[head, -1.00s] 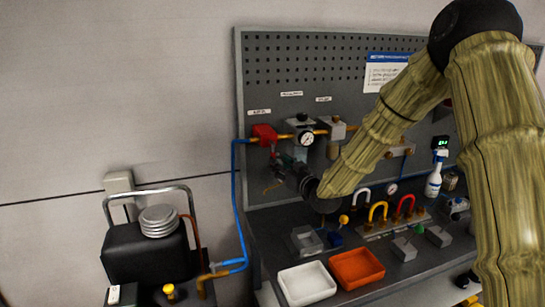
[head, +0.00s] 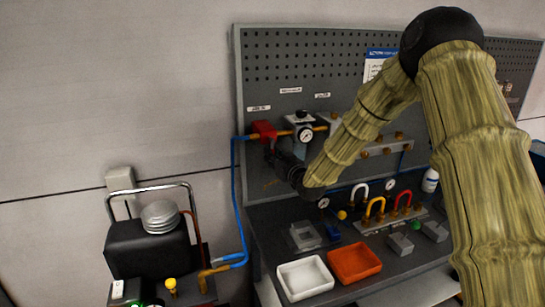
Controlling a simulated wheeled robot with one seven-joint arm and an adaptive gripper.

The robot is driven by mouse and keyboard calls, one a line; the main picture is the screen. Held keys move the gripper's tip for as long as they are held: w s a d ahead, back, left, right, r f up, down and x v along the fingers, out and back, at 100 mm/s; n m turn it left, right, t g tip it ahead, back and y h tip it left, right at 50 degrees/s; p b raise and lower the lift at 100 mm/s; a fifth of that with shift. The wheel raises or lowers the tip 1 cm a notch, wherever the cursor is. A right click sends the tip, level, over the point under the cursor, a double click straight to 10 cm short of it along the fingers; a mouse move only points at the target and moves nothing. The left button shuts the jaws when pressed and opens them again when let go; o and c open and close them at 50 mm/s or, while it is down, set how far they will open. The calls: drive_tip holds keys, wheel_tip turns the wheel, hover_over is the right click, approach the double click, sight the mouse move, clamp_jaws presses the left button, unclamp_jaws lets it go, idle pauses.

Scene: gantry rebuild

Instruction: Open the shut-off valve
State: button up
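The red valve block (head: 263,131) is mounted on the left part of the pegboard, under a small white label (head: 258,108) that is too blurred to read. The blue hose meets it from the left. I take it for the shut-off valve; its handle cannot be made out. My gripper (head: 272,152) is just below the red block, at its lower right edge. It is dark and small here, and my wrist partly hides it. I cannot tell whether its fingers touch the valve or are open or shut.
A pressure gauge (head: 305,134) sits close to the right of the valve. The blue hose (head: 238,205) runs down to the black compressor (head: 145,246) at the left. A white tray (head: 305,279), an orange tray (head: 354,262) and coloured hooked pieces (head: 377,206) are on the bench below.

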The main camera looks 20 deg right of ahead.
clamp_jaws()
drive_tip(key=shift+a+f+m+b, duration=0.2)
drive_tip(key=shift+m+b, duration=0.3)
drive_tip(key=shift+b, duration=0.4)
drive_tip(key=shift+a+r+m+t+h+b, duration=0.5)
drive_tip(key=shift+a+r+m+b, duration=0.4)
drive_tip(key=shift+m+b, duration=2.35)
drive_tip(key=shift+a+r+m+t+h+b, duration=0.35)
drive_tip(key=shift+a+r+m+h+b, duration=0.5)
drive_tip(key=shift+m+b, duration=2.35)
drive_tip(key=shift+a+r+m+t+h+b, duration=0.25)
drive_tip(key=shift+a+r+m+t+b, duration=0.65)
drive_tip(key=shift+m+b, duration=2.35)
drive_tip(key=shift+d+r+g, duration=0.2)
drive_tip(key=shift+r+g, duration=0.15)
drive_tip(key=shift+g, duration=0.1)
drive_tip(key=o, duration=0.7)
unclamp_jaws()
drive_tip(key=shift+s+d, duration=0.1)
drive_tip(key=shift+o, duration=0.2)
drive_tip(key=shift+s, duration=0.1)
